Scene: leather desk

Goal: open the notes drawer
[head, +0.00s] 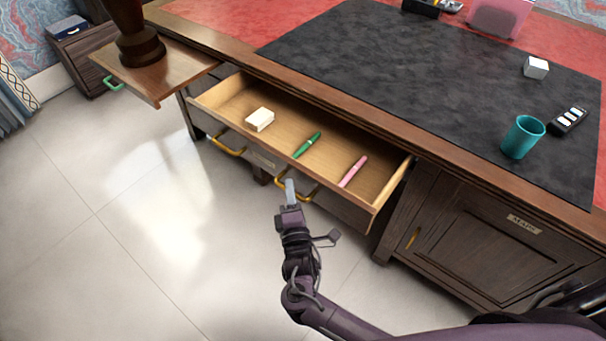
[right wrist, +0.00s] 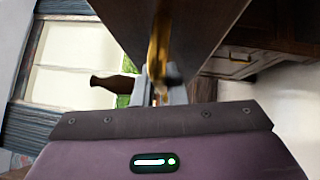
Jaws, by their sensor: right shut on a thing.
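A wide wooden drawer (head: 235,98) under the desk stands pulled out, its pale inside open to view. It holds a white block (head: 260,119), a green pen (head: 307,145) and a pink pen (head: 353,171). Its dark front has two yellow handles, the left one (head: 228,146) free. A small label plate between them is too small to read. My right gripper (head: 290,188) is shut on the right yellow handle (head: 311,194). In the right wrist view the handle (right wrist: 160,45) runs between the fingers (right wrist: 162,92). My left gripper is not in view.
A teal cup (head: 522,138), a white cube (head: 536,67) and a black device (head: 568,121) are on the desk's dark mat (head: 380,60). A side board (head: 165,75) with a green handle juts out at left. A labelled cabinet door (head: 480,235) is right. The floor in front is clear.

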